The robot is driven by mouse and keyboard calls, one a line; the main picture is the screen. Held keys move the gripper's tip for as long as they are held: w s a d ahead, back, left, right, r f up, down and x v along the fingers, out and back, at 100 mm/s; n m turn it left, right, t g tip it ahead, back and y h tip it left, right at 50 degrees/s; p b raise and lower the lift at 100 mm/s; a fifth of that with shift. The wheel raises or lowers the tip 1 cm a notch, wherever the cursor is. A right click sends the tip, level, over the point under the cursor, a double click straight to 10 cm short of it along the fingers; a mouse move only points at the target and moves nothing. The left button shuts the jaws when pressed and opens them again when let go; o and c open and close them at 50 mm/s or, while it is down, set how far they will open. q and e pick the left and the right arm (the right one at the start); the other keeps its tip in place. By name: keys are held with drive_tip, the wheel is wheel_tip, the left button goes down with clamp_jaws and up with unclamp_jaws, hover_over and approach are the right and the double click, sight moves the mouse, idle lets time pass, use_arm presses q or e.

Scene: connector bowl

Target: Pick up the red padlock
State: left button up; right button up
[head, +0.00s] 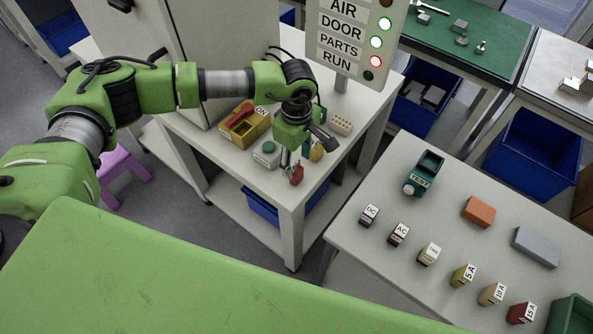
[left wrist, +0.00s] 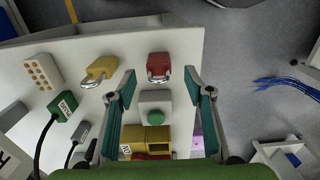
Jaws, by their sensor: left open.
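The red padlock (head: 296,176) lies near the front edge of the white table, under my left gripper (head: 291,163) in the head view. In the left wrist view the red padlock (left wrist: 158,64) is just beyond the open fingertips, roughly centred between them, with its metal shackle facing my gripper (left wrist: 161,78). The fingers hold nothing. A yellow padlock (left wrist: 98,70) lies to the left of the red one in the left wrist view; it also shows in the head view (head: 317,152). My right gripper is out of view.
A green connector (left wrist: 63,105) and a beige block with holes (left wrist: 43,71) are on the same table. A sign post (head: 341,83) rises behind.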

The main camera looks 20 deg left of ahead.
sight(297, 169)
use_arm(q)
wheel_tip(297, 169, down, 4)
drive_tip(key=shift+w+f+p, duration=0.15)
drive_tip(key=shift+f+p, duration=0.05)
drive_tip(key=shift+p, duration=0.85)
drive_tip(key=shift+f, duration=0.25)
drive_tip(key=c, duration=1.2)
drive_tip(key=shift+c, duration=0.2)
drive_tip(key=shift+r, duration=0.1)
